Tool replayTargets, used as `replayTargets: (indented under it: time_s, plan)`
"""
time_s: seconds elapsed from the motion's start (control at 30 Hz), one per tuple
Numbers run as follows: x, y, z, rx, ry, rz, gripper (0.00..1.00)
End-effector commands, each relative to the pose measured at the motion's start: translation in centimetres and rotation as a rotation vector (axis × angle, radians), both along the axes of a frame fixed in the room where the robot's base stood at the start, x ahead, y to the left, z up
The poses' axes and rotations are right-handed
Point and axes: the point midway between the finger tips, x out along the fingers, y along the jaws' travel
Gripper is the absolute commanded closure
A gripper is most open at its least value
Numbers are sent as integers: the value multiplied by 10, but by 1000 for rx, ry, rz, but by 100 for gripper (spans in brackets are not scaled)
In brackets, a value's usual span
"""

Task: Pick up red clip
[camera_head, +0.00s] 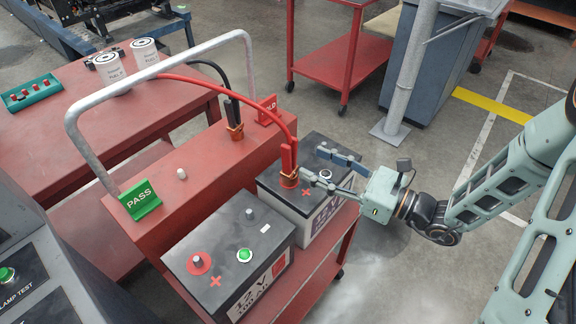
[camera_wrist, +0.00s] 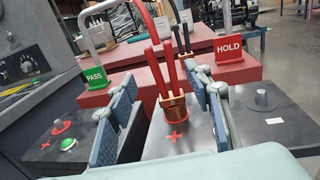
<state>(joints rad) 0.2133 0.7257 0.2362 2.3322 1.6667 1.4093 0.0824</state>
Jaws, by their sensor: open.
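The red clip (camera_head: 286,158) stands upright on the red-ringed terminal of the far battery (camera_head: 318,196), its red cable rising from the handles. In the wrist view the red clip (camera_wrist: 172,78) has red handles and copper-coloured jaws. My gripper (camera_head: 313,161) is open, just right of the clip in the head view. In the wrist view my gripper's fingers (camera_wrist: 161,80) stand either side of the clip, with gaps between. Whether the clip is fully within the fingers' reach, I cannot tell.
A near battery (camera_head: 228,245) has a green button and bare terminals. A black clip (camera_head: 233,112) sits on the red stand (camera_head: 200,160), with PASS (camera_head: 140,200) and HOLD (camera_head: 268,108) signs. A grey handle rail (camera_head: 160,72) arches above.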

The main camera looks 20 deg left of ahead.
Motion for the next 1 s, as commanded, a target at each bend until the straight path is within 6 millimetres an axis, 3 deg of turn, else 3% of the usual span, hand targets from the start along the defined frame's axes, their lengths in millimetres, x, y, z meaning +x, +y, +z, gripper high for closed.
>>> replayTargets:
  time_s: [0.1,0.33,0.6,0.9,1.0]
  plan:
    - [2,19,0,0,-1,5,54]
    - [5,37,-1,-2,-1,5,54]
    - [13,74,-4,-3,-2,5,54]
    - [15,80,-4,-3,-1,2,54]
    - [15,80,-4,-3,-1,3,62]
